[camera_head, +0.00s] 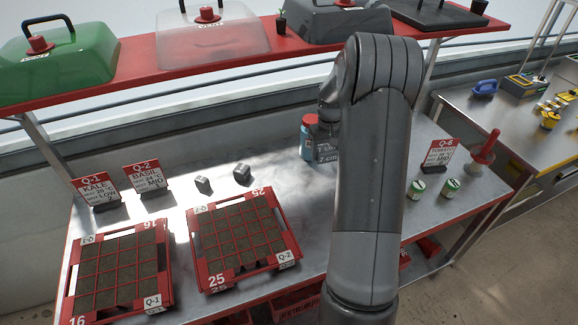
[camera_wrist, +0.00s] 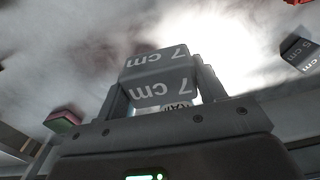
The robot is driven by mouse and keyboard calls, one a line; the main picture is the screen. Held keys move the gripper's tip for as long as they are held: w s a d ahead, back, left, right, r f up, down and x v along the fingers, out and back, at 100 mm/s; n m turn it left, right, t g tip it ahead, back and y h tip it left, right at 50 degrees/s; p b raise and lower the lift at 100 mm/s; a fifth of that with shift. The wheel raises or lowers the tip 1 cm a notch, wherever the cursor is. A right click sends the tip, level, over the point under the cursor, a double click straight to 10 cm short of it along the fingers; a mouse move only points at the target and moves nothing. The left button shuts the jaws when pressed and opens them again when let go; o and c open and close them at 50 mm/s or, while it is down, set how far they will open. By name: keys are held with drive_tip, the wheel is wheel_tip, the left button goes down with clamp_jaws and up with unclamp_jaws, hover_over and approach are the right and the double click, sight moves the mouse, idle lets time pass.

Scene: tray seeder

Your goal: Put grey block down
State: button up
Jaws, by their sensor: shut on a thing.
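The grey block marked "7 cm" (camera_wrist: 158,62) is held between the two fingers of my gripper (camera_wrist: 160,85) in the wrist view. In the head view the grey block (camera_head: 326,152) shows just left of my forearm, over the back part of the metal bench (camera_head: 160,225). My arm hides most of my gripper there. I cannot tell whether the block touches the bench. Two smaller grey blocks stand to the left on the bench, one (camera_head: 203,184) left of the other (camera_head: 242,173). A block marked "5 cm" (camera_wrist: 300,53) shows at the right of the wrist view.
A blue bottle with a red cap (camera_head: 307,138) stands close to the held block. Red seed trays Q-1 (camera_head: 163,270) and Q-2 (camera_head: 206,277) lie at the front left. Signs stand behind them. A red shelf (camera_head: 130,73) with domes runs above. Bare bench lies between the small blocks and my arm.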

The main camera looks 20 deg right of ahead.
hover_over(284, 165)
drive_tip(key=f, duration=0.2)
drive_tip(key=n, duration=0.1)
drive_tip(key=shift+s+f, duration=0.1)
drive_tip(key=shift+f, duration=3.9)
drive_tip(key=o, duration=1.1)
drive_tip(key=shift+f, duration=0.15)
wheel_tip(284, 165, up, 8)
drive_tip(key=shift+f, duration=0.1)
